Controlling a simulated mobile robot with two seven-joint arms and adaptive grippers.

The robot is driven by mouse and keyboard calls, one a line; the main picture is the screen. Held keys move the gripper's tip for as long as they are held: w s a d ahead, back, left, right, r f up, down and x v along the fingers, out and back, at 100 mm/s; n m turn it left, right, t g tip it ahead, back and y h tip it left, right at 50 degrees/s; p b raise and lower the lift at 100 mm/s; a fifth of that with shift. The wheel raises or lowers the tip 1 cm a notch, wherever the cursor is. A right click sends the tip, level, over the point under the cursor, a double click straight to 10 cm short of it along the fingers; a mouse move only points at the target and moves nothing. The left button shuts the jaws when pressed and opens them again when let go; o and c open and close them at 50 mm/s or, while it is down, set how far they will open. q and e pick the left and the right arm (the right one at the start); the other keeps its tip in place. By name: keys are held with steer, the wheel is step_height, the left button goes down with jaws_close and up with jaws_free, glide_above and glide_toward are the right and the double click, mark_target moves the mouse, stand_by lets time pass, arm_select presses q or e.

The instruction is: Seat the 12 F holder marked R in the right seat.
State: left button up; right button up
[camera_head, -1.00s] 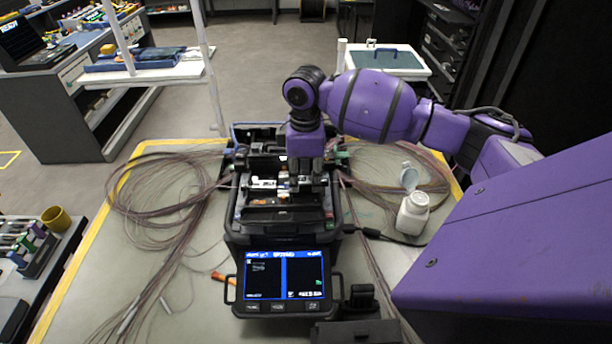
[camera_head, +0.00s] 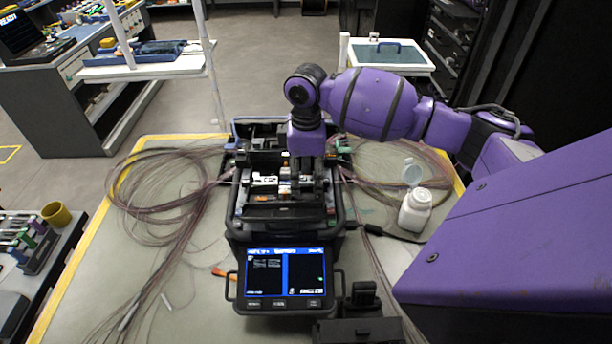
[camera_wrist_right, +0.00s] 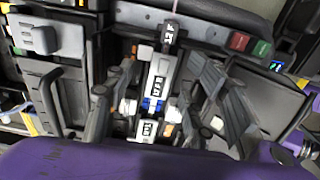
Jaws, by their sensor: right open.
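The fusion splicer (camera_head: 234,222) stands on the table with its lid open and its screen (camera_head: 285,273) lit. My right gripper (camera_head: 312,190) points down over the right half of its working area. In the right wrist view my right gripper (camera_wrist_right: 165,112) is open, with dark fingers on both sides of a pale labelled holder (camera_wrist_right: 162,72). This holder lies in the splicer; its label is too small to read surely. Another white labelled part (camera_wrist_right: 147,129) lies in line with it. In the head view a white holder (camera_head: 264,181) shows at the left. My fingers partly hide the right seat.
Coils of thin fibre lie on the table left (camera_head: 150,195) and right of the splicer. A white bottle (camera_head: 415,212) with its cap open stands at the right. A black device (camera_head: 362,300) stands at the front. An orange tool (camera_head: 222,272) lies beside the screen.

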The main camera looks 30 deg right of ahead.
mark_target(306, 180)
step_height(306, 180, up, 12)
steer(key=shift+f, duration=0.2)
stand_by(0.5)
